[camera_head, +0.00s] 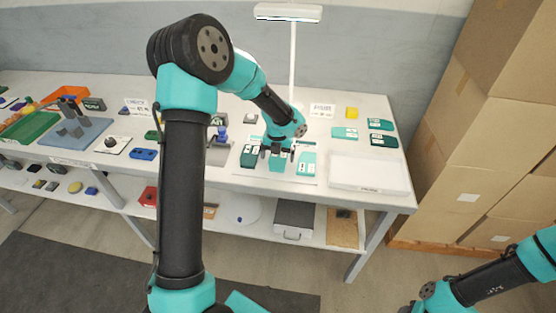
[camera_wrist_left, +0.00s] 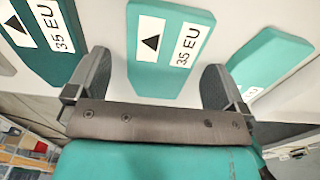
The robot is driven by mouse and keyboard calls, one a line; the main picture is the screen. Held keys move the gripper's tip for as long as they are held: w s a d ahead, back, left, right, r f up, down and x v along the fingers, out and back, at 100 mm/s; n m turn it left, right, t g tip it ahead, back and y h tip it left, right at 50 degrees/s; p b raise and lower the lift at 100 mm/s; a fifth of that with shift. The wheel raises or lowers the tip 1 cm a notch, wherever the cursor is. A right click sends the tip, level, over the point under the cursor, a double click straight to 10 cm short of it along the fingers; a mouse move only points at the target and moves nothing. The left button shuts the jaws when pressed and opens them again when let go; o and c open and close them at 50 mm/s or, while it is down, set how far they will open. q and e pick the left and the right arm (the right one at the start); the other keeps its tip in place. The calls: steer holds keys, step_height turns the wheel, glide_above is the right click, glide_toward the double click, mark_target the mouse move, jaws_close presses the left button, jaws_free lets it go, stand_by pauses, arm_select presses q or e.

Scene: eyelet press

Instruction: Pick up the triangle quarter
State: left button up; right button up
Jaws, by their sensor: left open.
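A teal quarter (camera_wrist_left: 165,45) with a black triangle label and a 35 EU label lies on a white board on the table. It also shows in the head view (camera_head: 278,166), partly under my gripper. My left gripper (camera_wrist_left: 157,80) is open and empty, its fingers on either side of the quarter's near end. In the head view the left gripper (camera_head: 277,152) hangs over the row of pieces. A darker green quarter (camera_wrist_left: 55,40) with a 35 EU label lies to the left. Another teal piece (camera_wrist_left: 270,62) lies to the right, its label partly cut off.
A lamp post (camera_head: 292,62) stands behind the pieces. Cardboard boxes (camera_head: 490,130) stand at right.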

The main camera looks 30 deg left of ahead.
mark_target(278, 158)
arm_select(q)
steer(key=shift+f, duration=0.4)
steer(key=shift+c, duration=0.2)
steer(key=c, duration=1)
steer(key=shift+r, duration=0.1)
steer(key=shift+r, duration=0.5)
step_height(278, 158, up, 3)
steer(key=shift+f, duration=0.1)
steer(key=s+d, duration=0.2)
steer(key=s, duration=0.2)
steer(key=s+d, duration=0.3)
steer(key=s, duration=0.2)
steer(key=s+d+r, duration=0.1)
steer(key=s+d, duration=0.2)
steer(key=s, duration=0.1)
steer(key=shift+s+d, duration=0.25)
steer(key=shift+s, duration=0.1)
